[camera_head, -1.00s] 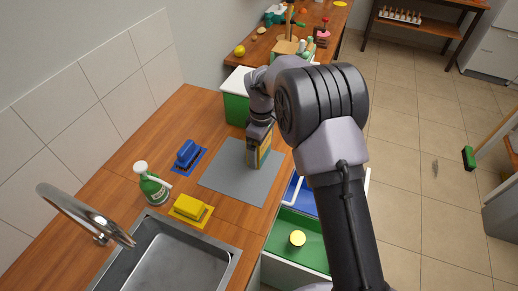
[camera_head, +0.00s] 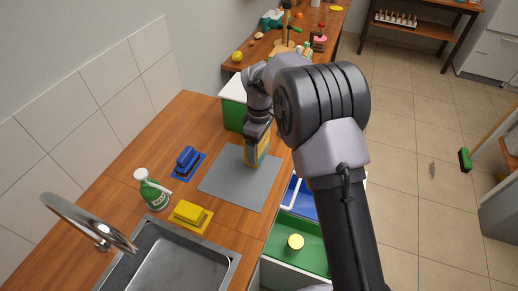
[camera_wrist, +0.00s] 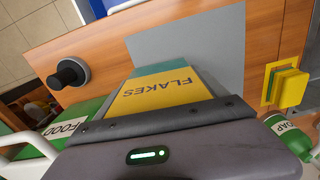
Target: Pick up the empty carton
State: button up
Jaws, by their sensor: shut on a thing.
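The carton (camera_head: 256,153) is a yellow and teal box over the far edge of the grey mat. My gripper (camera_head: 258,129) is above it and shut on its upper part. In the wrist view the carton (camera_wrist: 165,88) shows its yellow face marked "FLAKES" and a teal band, between the jaws of my gripper (camera_wrist: 160,118). I cannot tell whether its bottom touches the mat. Its inside is not visible.
The grey mat (camera_head: 238,190) is otherwise bare. A green bin (camera_head: 233,116) stands behind. Open blue (camera_head: 304,205) and green (camera_head: 310,255) bins are below the counter edge.

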jog(key=s+d+r+p, duration=0.1)
jog(key=s+d, duration=0.7)
jog(key=s, duration=0.5)
jog(key=shift+s+r+p, duration=0.3)
jog(key=shift+s+p, duration=0.1)
jog(key=shift+d, duration=0.15)
